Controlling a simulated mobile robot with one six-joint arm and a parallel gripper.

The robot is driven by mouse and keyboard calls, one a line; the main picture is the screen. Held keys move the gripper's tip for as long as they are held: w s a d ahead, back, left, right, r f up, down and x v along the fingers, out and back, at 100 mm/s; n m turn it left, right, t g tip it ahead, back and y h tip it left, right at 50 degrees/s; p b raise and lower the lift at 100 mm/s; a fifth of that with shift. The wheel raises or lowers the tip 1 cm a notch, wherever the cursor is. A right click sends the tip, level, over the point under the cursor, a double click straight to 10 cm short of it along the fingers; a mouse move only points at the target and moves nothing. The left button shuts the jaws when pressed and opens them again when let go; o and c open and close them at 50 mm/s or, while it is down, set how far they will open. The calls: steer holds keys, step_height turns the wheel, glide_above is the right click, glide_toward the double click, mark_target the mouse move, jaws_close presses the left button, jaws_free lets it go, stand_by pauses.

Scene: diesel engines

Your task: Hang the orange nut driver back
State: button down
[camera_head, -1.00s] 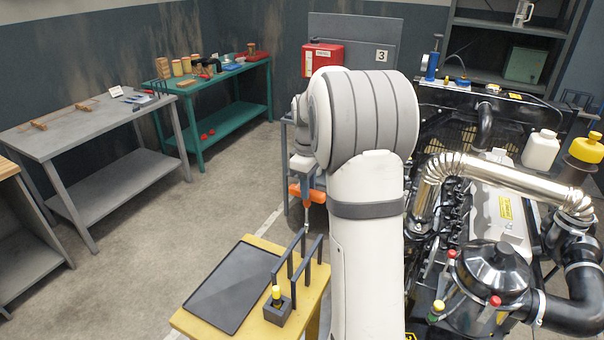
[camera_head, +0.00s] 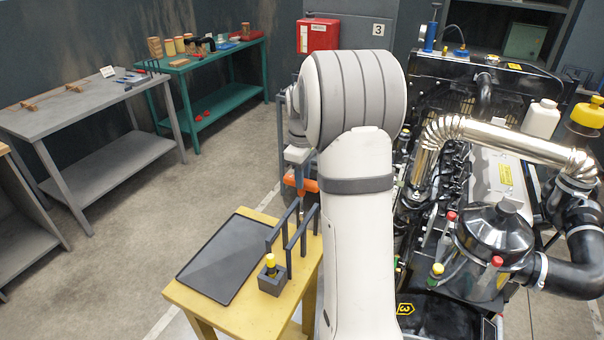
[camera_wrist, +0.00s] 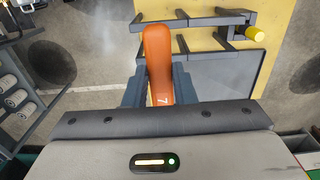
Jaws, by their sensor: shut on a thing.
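My gripper (camera_wrist: 158,85) is shut on the orange nut driver (camera_wrist: 158,50), whose orange handle shows between the fingers in the wrist view. In the head view the orange handle (camera_head: 305,185) shows beside my arm, behind the dark tool rack (camera_head: 290,235) on the yellow table. The rack has upright posts and arms and also shows in the wrist view (camera_wrist: 204,18). A yellow-handled tool (camera_head: 270,261) stands in the block at the rack's front. The driver's shaft is hidden in the wrist view, and I cannot tell whether it touches the rack.
A black tray (camera_head: 222,262) lies on the yellow table (camera_head: 190,298), left of the rack. The engine (camera_head: 480,190) stands close on the right of my arm. A grey bench (camera_head: 60,130) and a green bench (camera_head: 220,62) stand at the left, with open floor between.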

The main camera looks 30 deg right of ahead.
mark_target(302, 194)
steer(key=shift+f+b, duration=2.2)
steer(key=shift+f, duration=1.5)
steer(key=shift+w+f+b, duration=0.1)
steer(key=shift+f+b, duration=0.2)
steer(key=shift+f, duration=0.2)
steer(key=c, duration=0.8)
jaws_free()
steer(key=shift+o, duration=0.2)
steer(key=shift+r, duration=0.25)
steer(key=shift+r+p, duration=1.25)
steer(key=shift+r, duration=0.25)
steer(key=shift+r, duration=0.15)
